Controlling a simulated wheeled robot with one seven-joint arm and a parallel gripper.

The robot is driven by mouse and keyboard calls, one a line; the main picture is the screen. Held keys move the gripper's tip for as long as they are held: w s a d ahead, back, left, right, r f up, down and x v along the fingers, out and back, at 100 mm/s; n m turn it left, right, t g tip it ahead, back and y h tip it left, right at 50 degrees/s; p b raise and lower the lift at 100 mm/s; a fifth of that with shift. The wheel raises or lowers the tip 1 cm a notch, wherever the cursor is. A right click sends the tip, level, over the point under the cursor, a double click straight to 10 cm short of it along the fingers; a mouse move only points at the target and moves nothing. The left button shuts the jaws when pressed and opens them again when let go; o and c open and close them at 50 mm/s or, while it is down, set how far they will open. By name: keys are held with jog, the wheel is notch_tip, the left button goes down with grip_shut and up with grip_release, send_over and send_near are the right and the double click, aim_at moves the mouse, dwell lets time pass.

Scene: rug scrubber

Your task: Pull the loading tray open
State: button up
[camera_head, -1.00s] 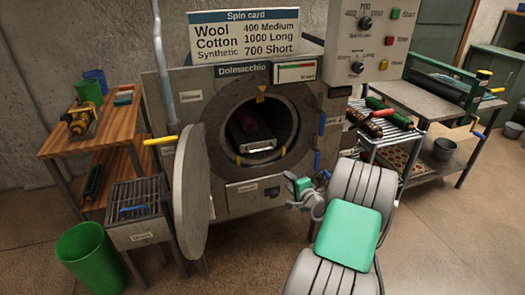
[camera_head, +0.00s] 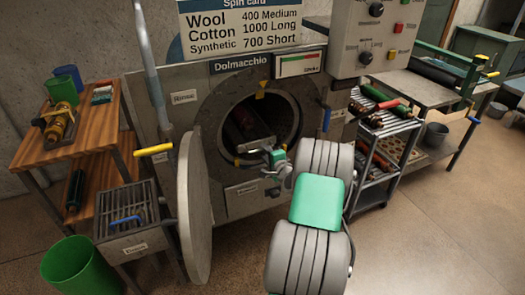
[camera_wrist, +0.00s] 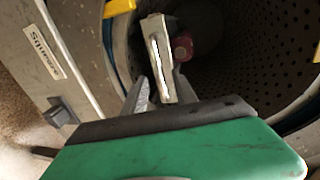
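The loading tray (camera_head: 258,143) sits inside the open drum of the Dolmacchio machine (camera_head: 213,108), its front end near the drum mouth. In the wrist view, the tray's pale front (camera_wrist: 168,88) with a long slotted handle points toward me. My gripper (camera_head: 277,156) is at the drum mouth, just at the tray's front. In the wrist view my gripper (camera_wrist: 160,88) is open, with one finger on either side of the handle's near end. I cannot tell whether either finger touches it. A red roll (camera_wrist: 182,47) lies deeper in the drum, partly hidden.
The round drum door (camera_head: 194,210) stands swung open on the left. A drain box (camera_head: 130,220) and green bin (camera_head: 80,267) are at the lower left. A wooden shelf (camera_head: 95,125) stands left, a roller rack (camera_head: 385,125) right. The floor in front is clear.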

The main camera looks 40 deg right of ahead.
jog(key=shift+x, duration=0.9)
grip_shut()
dwell(0.7)
